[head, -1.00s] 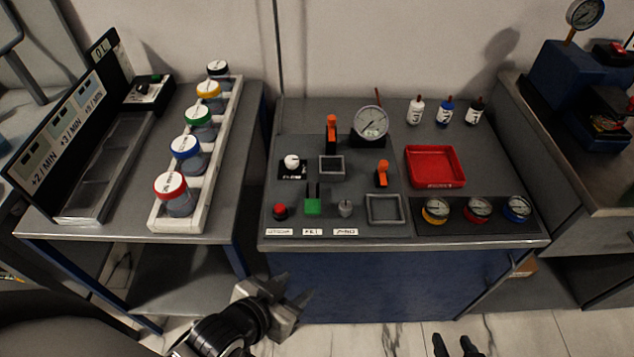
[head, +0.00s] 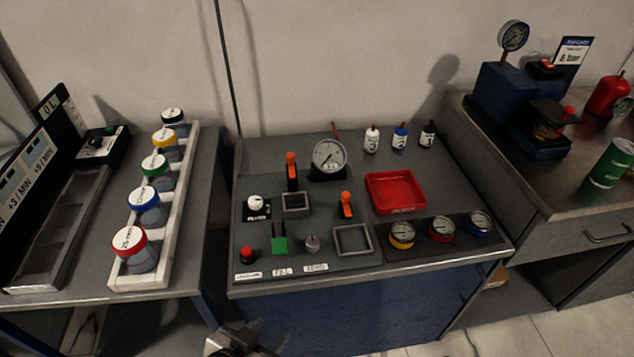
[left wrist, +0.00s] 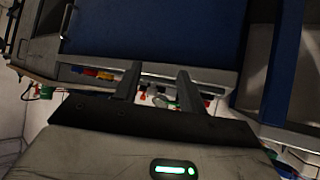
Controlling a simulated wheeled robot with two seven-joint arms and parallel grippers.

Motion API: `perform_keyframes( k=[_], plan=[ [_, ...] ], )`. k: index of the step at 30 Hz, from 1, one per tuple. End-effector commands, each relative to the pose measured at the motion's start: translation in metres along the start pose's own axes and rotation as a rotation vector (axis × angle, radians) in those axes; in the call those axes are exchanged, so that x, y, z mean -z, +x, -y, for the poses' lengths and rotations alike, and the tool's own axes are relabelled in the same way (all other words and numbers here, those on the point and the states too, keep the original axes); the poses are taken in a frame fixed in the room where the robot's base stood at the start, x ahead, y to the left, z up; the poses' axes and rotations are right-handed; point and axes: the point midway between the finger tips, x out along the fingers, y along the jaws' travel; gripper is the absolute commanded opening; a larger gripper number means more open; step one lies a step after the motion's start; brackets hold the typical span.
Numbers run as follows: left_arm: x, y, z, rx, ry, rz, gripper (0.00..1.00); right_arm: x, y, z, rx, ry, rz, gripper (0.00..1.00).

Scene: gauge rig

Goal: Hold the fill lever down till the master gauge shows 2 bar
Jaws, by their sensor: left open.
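The master gauge (head: 328,156), a large white dial, stands upright at the back of the grey panel on the middle bench; its reading is too small to tell. A green lever block (head: 280,244) sits at the panel's front left, behind a small label that seems to read FILL. Two orange levers, one tall (head: 291,170) and one short (head: 346,205), stand farther back. My left gripper (head: 250,332) is low in front of the bench, apart from the panel and partly cut off. In the left wrist view its fingers (left wrist: 158,88) are apart and empty. My right gripper is out of view.
Beside the green block are a red button (head: 248,256) and a grey knob (head: 312,243). A red tray (head: 395,192), three small gauges (head: 441,229) and three small bottles (head: 400,138) are to the right. Capped jars in a white rack (head: 190,185) stand left.

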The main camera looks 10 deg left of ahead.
Motion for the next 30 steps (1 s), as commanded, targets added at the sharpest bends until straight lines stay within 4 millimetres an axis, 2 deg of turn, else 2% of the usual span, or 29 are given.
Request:
perform_keyframes(
  k=[19,20,21,24,30],
  plan=[
    [0.0,0.0,0.0,0.0,0.0,0.001,0.41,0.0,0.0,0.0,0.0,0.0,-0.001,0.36],
    [-0.001,0.0,0.0,0.0,0.001,0.002,0.35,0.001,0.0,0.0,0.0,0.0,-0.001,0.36],
    [-0.002,0.0,0.001,0.001,0.004,0.004,0.24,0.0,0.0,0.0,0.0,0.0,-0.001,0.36],
    [-0.001,-0.001,0.003,0.005,0.004,0.022,0.0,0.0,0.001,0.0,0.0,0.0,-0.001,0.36],
    [0.005,-0.01,0.013,0.03,0.004,0.161,0.0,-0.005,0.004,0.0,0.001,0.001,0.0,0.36]
  ],
)
